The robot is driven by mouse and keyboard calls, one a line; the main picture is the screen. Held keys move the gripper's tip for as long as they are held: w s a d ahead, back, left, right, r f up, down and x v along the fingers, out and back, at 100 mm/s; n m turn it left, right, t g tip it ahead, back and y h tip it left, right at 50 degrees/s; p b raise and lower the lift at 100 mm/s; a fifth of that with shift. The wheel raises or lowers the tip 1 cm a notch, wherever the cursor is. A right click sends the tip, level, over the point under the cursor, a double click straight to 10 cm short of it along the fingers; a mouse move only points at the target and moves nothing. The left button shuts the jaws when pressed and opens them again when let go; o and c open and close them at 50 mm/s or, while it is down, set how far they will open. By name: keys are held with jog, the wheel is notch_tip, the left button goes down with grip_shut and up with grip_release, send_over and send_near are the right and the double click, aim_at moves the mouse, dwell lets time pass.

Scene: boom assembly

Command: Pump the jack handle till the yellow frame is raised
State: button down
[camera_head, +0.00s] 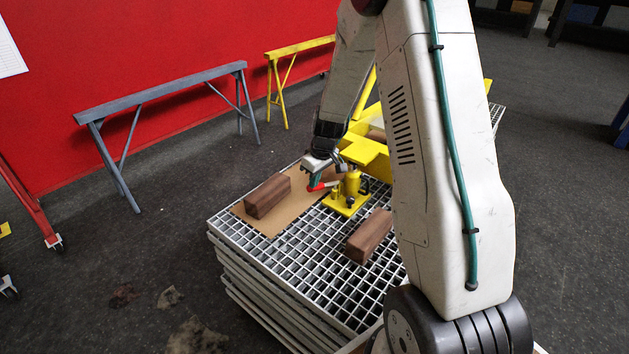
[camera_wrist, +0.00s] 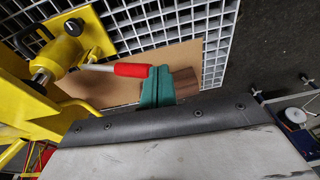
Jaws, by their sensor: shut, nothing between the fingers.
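The yellow jack (camera_head: 349,190) stands on a stack of metal gratings, under the plate of the yellow frame (camera_head: 365,150). The jack also shows at upper left in the wrist view (camera_wrist: 68,50). Its handle has a red grip (camera_head: 322,186), sticking out to the left of the jack; the grip shows in the wrist view (camera_wrist: 133,70). My gripper (camera_head: 314,172) is shut and empty at the grip's outer end. Its teal fingers (camera_wrist: 156,86) overlap the grip's end in the wrist view; I cannot tell whether they touch. My arm hides part of the frame.
A brown wooden block (camera_head: 268,196) lies on a cardboard sheet (camera_head: 285,213) left of the jack. Another block (camera_head: 370,236) lies on the grating (camera_head: 310,270) in front. Grey (camera_head: 165,97) and yellow (camera_head: 300,46) trestles stand behind by the red wall.

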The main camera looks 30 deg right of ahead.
send_near(321, 186)
jog(key=s+a+f, duration=0.2)
jog(key=w+d+r+g+y, duration=0.1)
jog(key=w+d+r+y, duration=0.2)
jog(key=d+r, duration=0.4)
jog(key=shift+d+r+y, duration=0.25)
jog(key=shift+r+y, duration=0.45)
jog(key=shift+r, duration=0.15)
jog(key=x, duration=1.4)
jog(key=shift+s, duration=0.25)
